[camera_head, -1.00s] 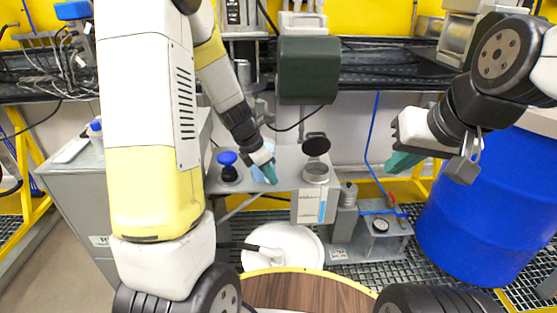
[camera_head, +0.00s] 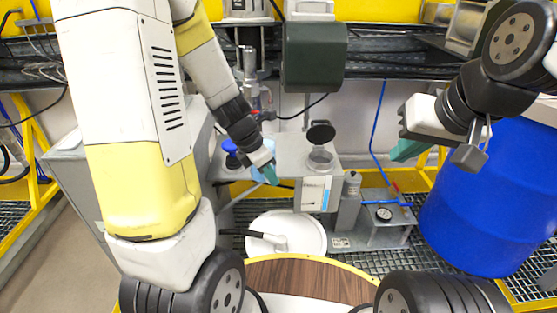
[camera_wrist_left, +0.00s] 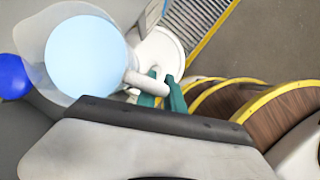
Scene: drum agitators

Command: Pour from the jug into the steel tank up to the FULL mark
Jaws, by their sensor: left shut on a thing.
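My left gripper (camera_head: 268,174) is shut on the handle of the jug (camera_wrist_left: 140,78), with its green fingers (camera_wrist_left: 162,95) on either side. The jug is translucent and holds pale blue liquid. In the head view the jug (camera_head: 257,174) is mostly hidden behind my gripper, left of the steel tank (camera_head: 313,193).
A blue knob (camera_head: 231,155) stands on the bench left of the jug; it also shows in the wrist view (camera_wrist_left: 13,77). A dark green box (camera_head: 314,57) hangs above the tank. A gauge unit (camera_head: 383,214) and blue drum (camera_head: 480,200) are at right. A white disc (camera_head: 290,232) lies below.

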